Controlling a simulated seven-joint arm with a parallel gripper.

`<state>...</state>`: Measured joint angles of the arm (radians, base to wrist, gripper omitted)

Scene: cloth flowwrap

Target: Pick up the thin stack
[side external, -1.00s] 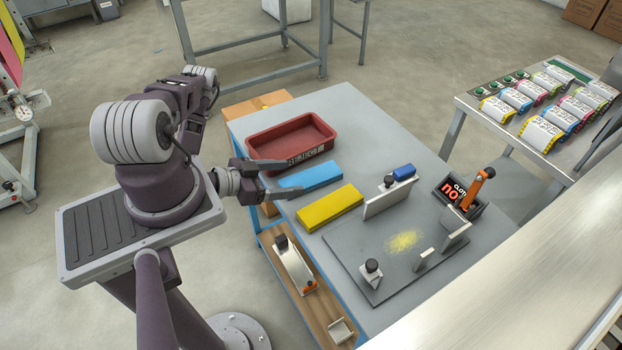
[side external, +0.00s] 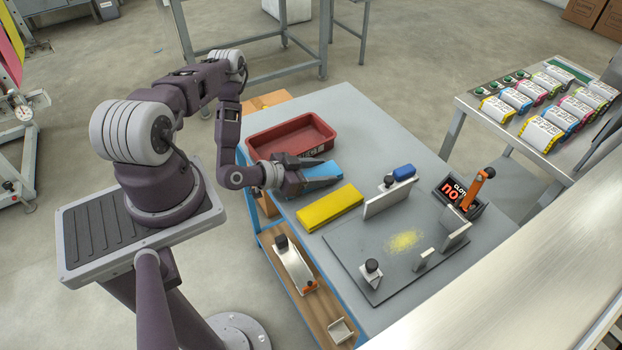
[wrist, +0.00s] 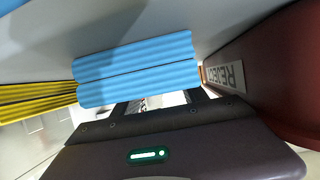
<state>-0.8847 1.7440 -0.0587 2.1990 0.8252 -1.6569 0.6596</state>
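A blue stack (side external: 322,171) of folded cloth lies flat on the grey table beside the red bin. A yellow stack (side external: 330,207) lies nearer the table's middle. In the wrist view the blue stack (wrist: 137,70) shows two ribbed layers, and part of the yellow stack (wrist: 35,102) shows at the left with more than one layer. My gripper (side external: 335,170) is open at the blue stack, its two fingers apart with blue showing between them. I cannot tell whether they touch it. In the wrist view the blue stack hides the fingertips.
A red reject bin (side external: 292,124) stands close behind the blue stack; its wall (wrist: 285,70) is near on the right in the wrist view. A dark fixture plate (side external: 352,257) with an upright plate (side external: 388,199) lies beyond the yellow stack. The table's far right corner is clear.

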